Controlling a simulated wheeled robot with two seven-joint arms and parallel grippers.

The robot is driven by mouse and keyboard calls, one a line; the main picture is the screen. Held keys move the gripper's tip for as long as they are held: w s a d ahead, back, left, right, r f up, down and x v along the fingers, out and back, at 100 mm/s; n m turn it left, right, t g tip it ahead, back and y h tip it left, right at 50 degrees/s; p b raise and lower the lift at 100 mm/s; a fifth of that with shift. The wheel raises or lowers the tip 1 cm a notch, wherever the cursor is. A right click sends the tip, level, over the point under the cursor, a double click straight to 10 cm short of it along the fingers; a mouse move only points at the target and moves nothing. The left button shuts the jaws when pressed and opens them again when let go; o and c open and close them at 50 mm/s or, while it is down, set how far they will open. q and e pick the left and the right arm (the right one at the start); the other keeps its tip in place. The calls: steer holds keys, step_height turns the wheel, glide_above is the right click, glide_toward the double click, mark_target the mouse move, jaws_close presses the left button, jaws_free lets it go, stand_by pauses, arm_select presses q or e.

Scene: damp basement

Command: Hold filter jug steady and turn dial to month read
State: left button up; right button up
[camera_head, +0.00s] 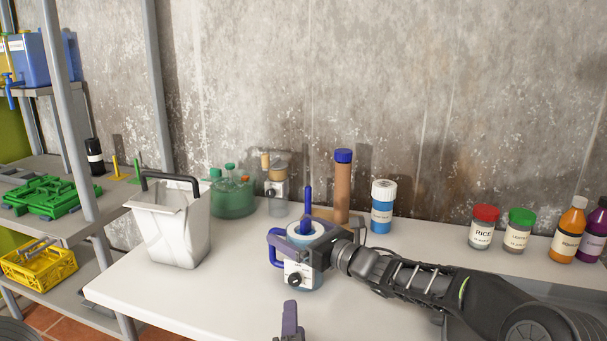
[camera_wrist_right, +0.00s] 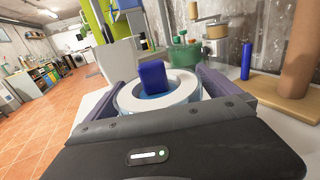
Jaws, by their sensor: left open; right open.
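The filter jug (camera_head: 304,278) stands upright on the white table, with a white ring-shaped top, a blue handle (camera_head: 275,250) and a pale front panel with a black dial (camera_head: 294,280). The dial's markings are too small to read. My right gripper (camera_head: 300,236) is open at the jug's upper part. In the right wrist view, its purple fingers lie on either side of the jug's white top (camera_wrist_right: 181,85); I cannot tell whether they touch it. My left gripper (camera_head: 290,321) is open at the bottom edge of the head view, in front of and apart from the jug, mostly cut off.
A white bin (camera_head: 176,232) with a dark handle stands left of the jug. Behind are a green container (camera_head: 233,197), a small dispenser (camera_head: 276,190), a brown cylinder (camera_head: 342,190) and a white-capped blue bottle (camera_head: 382,212). Jars and bottles line the back right. The front left tabletop is clear.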

steer(key=v, duration=1.2)
